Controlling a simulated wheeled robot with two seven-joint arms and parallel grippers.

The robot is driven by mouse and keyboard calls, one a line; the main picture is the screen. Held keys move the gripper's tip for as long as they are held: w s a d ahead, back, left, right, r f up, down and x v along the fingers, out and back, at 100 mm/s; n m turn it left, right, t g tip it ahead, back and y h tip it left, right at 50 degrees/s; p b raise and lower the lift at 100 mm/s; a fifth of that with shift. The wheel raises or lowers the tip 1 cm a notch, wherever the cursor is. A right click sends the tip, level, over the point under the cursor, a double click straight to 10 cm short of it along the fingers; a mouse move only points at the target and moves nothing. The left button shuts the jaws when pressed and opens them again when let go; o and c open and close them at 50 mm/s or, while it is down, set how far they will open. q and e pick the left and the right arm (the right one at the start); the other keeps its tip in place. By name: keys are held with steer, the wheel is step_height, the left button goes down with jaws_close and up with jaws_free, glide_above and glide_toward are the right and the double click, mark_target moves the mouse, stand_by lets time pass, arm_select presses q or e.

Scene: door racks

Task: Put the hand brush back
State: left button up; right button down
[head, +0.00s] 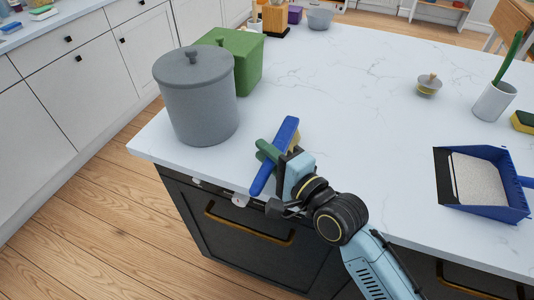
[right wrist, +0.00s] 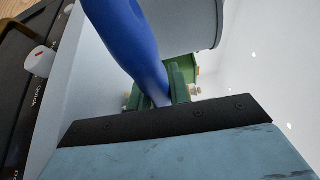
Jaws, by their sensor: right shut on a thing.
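The blue hand brush (head: 286,132) is held above the near edge of the counter by my right gripper (head: 269,155). The gripper's green fingers are shut around the brush. A bit of tan bristle shows beside the brush's upper part. In the right wrist view the blue handle (right wrist: 128,38) runs up from between the green fingers (right wrist: 178,82). A blue dustpan (head: 510,213) with a pale grey inside lies on the counter at the right, apart from the brush. My left gripper is in neither view.
A grey lidded pot (head: 197,105) and a green box (head: 244,62) stand left of the brush. A small pale brush (head: 429,86), a grey cup (head: 492,102) and a sponge (head: 523,121) stand at the right. The counter's middle is clear.

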steer(key=shift+f, duration=0.75)
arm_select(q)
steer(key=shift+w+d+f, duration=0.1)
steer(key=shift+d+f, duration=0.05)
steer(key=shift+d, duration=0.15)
arm_select(e)
steer(key=c, duration=1.3)
jaws_free()
steer(key=shift+s+f, duration=0.1)
steer(key=shift+f, duration=0.05)
steer(key=shift+r, duration=0.45)
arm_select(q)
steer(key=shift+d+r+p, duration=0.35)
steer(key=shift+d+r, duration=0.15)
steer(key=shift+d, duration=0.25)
arm_select(e)
steer(key=v, duration=1.2)
steer(key=shift+r, duration=0.4)
